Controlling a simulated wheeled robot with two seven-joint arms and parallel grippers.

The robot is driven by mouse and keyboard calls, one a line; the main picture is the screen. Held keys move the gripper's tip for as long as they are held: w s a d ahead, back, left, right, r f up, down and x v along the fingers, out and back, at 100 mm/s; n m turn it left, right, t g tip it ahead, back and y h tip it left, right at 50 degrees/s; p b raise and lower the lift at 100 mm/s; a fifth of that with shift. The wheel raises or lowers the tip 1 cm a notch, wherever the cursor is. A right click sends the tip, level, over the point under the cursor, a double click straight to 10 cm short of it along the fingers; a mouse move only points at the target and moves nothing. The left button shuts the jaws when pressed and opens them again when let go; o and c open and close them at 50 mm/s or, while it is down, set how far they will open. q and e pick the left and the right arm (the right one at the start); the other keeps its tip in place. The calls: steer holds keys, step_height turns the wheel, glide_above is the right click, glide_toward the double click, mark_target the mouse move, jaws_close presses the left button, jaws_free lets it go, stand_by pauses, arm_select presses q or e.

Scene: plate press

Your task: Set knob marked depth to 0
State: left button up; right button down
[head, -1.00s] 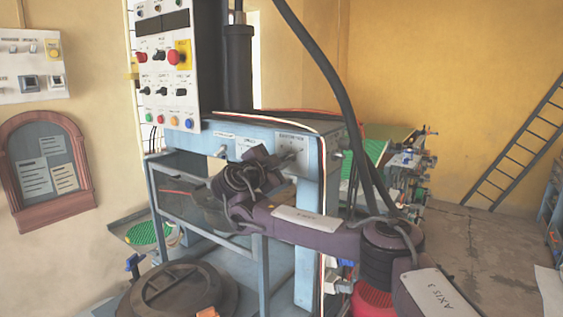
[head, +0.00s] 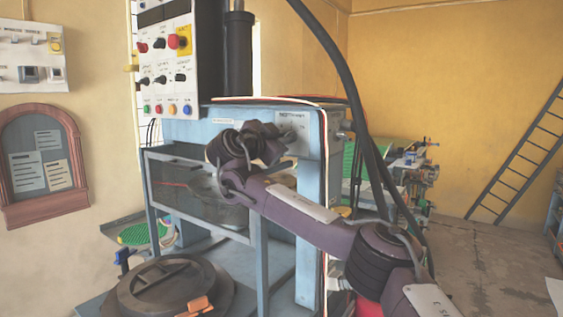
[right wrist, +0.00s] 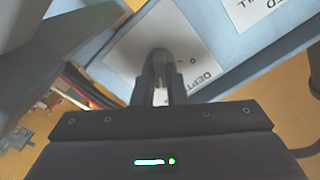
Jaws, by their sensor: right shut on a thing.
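The depth knob's white plate (right wrist: 130,50) fills the upper middle of the right wrist view. Printed letters beginning "DEPT" and a 0 show on it, turned in the picture. My right gripper (right wrist: 160,68) is shut on the knob at this plate, and its fingers cover most of the knob. I cannot read where the knob's pointer stands. In the head view the plate (head: 293,126) is on the front of the blue press beam (head: 190,131), with my right gripper (head: 287,138) against it. My left gripper is not in view.
A second white label plate (right wrist: 252,12) sits beside the depth plate. A control panel (head: 166,60) with buttons and switches hangs upper left. A mesh guard (head: 180,185) is below the beam. A dark round lid (head: 165,284) lies in front. A black hose (head: 345,85) hangs at the right.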

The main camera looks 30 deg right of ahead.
arm_select(q)
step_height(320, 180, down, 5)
steer(key=b, duration=0.3)
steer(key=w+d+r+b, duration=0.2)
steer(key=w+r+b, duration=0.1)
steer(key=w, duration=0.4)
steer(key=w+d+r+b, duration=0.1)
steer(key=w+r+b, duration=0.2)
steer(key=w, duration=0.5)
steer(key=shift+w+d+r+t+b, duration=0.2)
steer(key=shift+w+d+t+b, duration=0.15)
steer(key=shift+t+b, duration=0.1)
arm_select(e)
steer(key=shift+f+n, duration=0.1)
steer(key=shift+n, duration=8.4)
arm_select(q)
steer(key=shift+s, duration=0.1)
arm_select(e)
steer(key=shift+n, duration=0.3)
steer(key=c, duration=1.5)
jaws_free()
steer(key=shift+o, duration=0.2)
